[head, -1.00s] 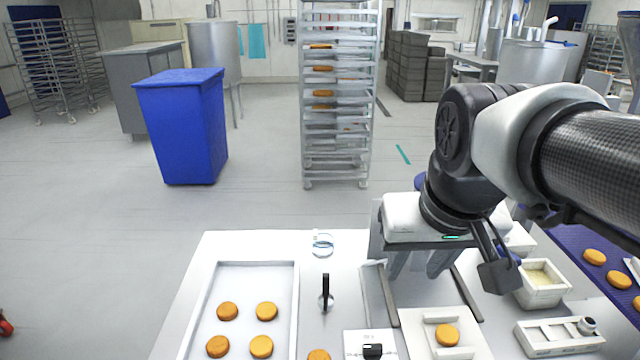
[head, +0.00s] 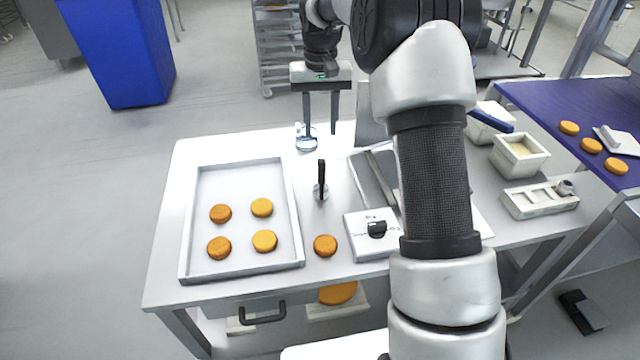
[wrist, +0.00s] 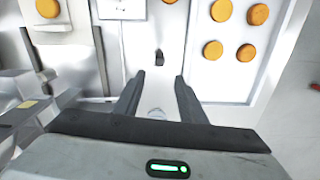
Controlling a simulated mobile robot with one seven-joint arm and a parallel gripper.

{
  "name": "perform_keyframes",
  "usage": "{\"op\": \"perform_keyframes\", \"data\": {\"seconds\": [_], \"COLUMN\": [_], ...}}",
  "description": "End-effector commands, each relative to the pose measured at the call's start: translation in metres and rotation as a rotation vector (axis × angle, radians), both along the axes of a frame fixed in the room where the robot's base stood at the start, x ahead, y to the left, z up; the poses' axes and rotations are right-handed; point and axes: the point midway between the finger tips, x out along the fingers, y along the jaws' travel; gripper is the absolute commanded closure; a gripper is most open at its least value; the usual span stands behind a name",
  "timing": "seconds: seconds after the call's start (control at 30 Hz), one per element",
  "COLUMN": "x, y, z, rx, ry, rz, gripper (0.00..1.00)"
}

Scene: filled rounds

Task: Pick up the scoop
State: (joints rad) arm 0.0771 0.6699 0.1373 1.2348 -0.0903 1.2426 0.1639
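The scoop (head: 321,181) has an upright black handle and a small metal lower part, and it stands on the white table to the right of the tray. In the wrist view its dark handle (wrist: 159,56) shows just beyond the fingertips, roughly centred between them. My gripper (head: 320,130) is open and empty, fingers pointing down, behind the scoop and apart from it. In the wrist view, nothing is held between the fingers of my gripper (wrist: 158,78).
A white tray (head: 187,235) with several orange rounds lies left of the scoop. One round (head: 325,245) and a white box with a black knob (head: 365,242) are in front. A small clear, blue-ringed item (head: 306,143) stands behind, close to my left finger.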

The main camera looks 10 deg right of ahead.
Motion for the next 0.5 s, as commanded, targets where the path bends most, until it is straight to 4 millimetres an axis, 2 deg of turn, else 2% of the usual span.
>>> {"op": "perform_keyframes", "data": {"seconds": [0.03,0.3,0.5], "x": [-0.002,-0.002,-0.001], "y": [0.0,0.0,0.0], "z": [-0.014,-0.072,-0.097], "rx": [0.001,0.002,0.0], "ry": [0.005,0.005,0.002], "rz": [0.001,0.001,0.001], "gripper": [0.62,0.62,0.62]}}
